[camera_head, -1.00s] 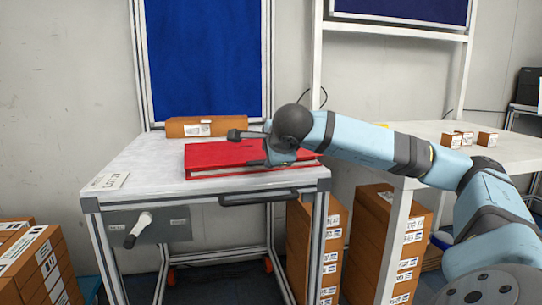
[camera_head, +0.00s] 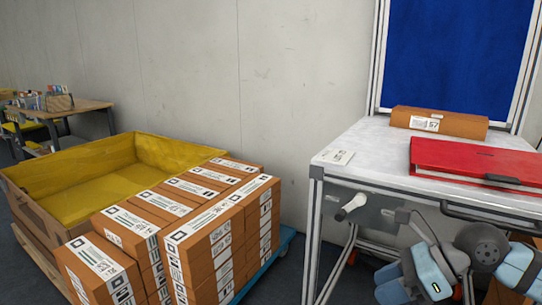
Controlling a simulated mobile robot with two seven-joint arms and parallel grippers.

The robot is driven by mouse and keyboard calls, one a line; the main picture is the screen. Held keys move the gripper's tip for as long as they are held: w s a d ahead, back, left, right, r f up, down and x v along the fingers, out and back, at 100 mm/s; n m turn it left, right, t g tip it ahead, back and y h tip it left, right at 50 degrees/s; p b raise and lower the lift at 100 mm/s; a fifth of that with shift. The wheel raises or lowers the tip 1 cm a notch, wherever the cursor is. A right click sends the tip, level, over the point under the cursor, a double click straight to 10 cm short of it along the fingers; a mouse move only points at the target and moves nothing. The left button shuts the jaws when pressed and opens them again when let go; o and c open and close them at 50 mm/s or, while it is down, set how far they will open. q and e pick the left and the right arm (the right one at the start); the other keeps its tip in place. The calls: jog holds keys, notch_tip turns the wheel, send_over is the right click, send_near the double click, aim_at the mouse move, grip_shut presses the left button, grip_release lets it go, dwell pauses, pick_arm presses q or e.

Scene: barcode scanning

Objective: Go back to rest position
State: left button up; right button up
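My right arm shows at the lower right, in front of the grey workbench (camera_head: 385,150) and below its top. Its dark gripper (camera_head: 418,226) is near the bench's front panel, apart from the red folder. It is small and partly hidden by the arm, so I cannot tell whether its fingers are open. My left gripper is out of view. The red folder (camera_head: 465,155) lies flat on the bench top at the right. A brown box (camera_head: 460,124) with a white label lies behind it.
Several stacked, labelled brown boxes (camera_head: 215,235) stand left of the bench. Beyond them is a large yellow-lined crate (camera_head: 160,150). A blue board (camera_head: 455,55) rises behind the bench.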

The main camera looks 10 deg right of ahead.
jog(key=s+a+r+m+t+y+p, duration=0.1)
jog(key=s+a+r+m+t+y, duration=0.1)
jog(key=s+a+m+y, duration=0.35)
jog(key=s+a+r+m+t+y+p, duration=0.1)
jog(key=s+a+r+m+t+y, duration=0.15)
jog(key=a+m+y, duration=0.5)
notch_tip(320, 180, down, 6)
jog(key=s+a+m+t+h+p, duration=0.15)
jog(key=m+t+h, duration=1)
jog(key=m, duration=1.95)
pick_arm(q)
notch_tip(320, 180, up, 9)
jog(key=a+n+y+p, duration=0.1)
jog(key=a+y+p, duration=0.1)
jog(key=p, duration=1.1)
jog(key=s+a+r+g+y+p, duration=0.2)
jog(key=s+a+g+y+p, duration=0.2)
jog(key=p, duration=2)
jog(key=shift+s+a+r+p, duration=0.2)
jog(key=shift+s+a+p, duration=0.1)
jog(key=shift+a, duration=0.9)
pick_arm(e)
jog(key=s+d+r+g+h, duration=0.4)
jog(key=d+r+g+h, duration=0.2)
jog(key=d+g+h, duration=0.1)
jog(key=shift+d+m+g+h, duration=0.3)
jog(key=shift+g+h, duration=0.25)
jog(key=shift+g, duration=0.35)
